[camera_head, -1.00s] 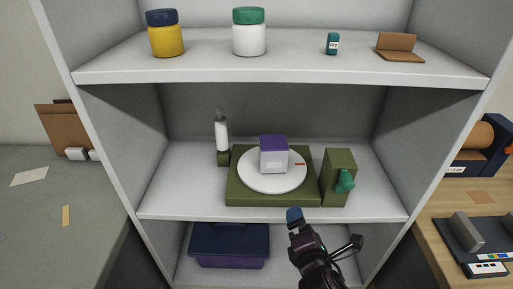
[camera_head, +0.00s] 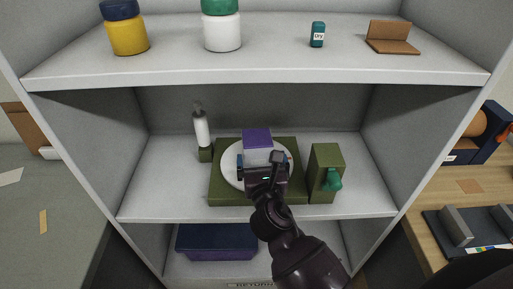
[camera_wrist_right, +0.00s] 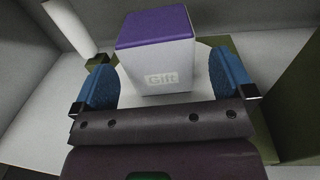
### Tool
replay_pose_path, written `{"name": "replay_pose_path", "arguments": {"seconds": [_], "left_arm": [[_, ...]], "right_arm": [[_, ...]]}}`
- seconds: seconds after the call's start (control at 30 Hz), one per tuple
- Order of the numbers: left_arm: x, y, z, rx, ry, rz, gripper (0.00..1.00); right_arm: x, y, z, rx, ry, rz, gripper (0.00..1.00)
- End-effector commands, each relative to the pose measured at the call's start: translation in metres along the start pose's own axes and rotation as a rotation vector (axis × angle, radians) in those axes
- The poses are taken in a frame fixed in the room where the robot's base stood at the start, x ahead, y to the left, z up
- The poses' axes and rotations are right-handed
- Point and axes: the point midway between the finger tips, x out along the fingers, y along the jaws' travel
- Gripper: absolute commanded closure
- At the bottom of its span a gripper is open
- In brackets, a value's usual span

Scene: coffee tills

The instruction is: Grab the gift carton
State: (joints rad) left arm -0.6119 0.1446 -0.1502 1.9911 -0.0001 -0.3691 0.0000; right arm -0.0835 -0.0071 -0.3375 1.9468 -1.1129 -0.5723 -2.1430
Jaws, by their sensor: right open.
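The gift carton is a small white box with a purple top (camera_head: 257,138). It stands on a round white plate (camera_head: 229,170) on a green base (camera_head: 225,197) on the middle shelf. In the right wrist view the carton (camera_wrist_right: 157,58) shows the word "Gift" on its front. My right gripper (camera_head: 264,162) is open in front of the carton. In the wrist view its blue fingers (camera_wrist_right: 160,82) are spread to the left and right of the carton's lower front, with gaps on both sides. The gripper hides the carton's lower part in the head view. My left gripper is not seen.
A white cylinder on a green stand (camera_head: 201,132) is left of the base. A green block with a teal knob (camera_head: 325,160) stands close on the right. The upper shelf (camera_head: 260,78) is above, with jars on it. A purple-blue bin (camera_head: 215,243) sits below.

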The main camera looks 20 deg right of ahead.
Motion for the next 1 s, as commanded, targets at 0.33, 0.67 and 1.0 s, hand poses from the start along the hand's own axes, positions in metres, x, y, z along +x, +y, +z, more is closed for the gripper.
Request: {"name": "replay_pose_path", "arguments": {"seconds": [0.33, 0.67, 1.0], "left_arm": [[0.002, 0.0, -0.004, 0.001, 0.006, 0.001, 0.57], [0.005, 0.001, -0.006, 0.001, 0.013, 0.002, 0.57], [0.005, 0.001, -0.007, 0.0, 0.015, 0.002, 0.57]], "right_arm": [[0.026, 0.002, 0.001, 0.004, -0.001, 0.001, 0.0], [0.064, 0.004, 0.001, 0.003, 0.0, 0.001, 0.0], [0.067, 0.004, 0.001, 0.003, 0.0, 0.001, 0.09]]}}
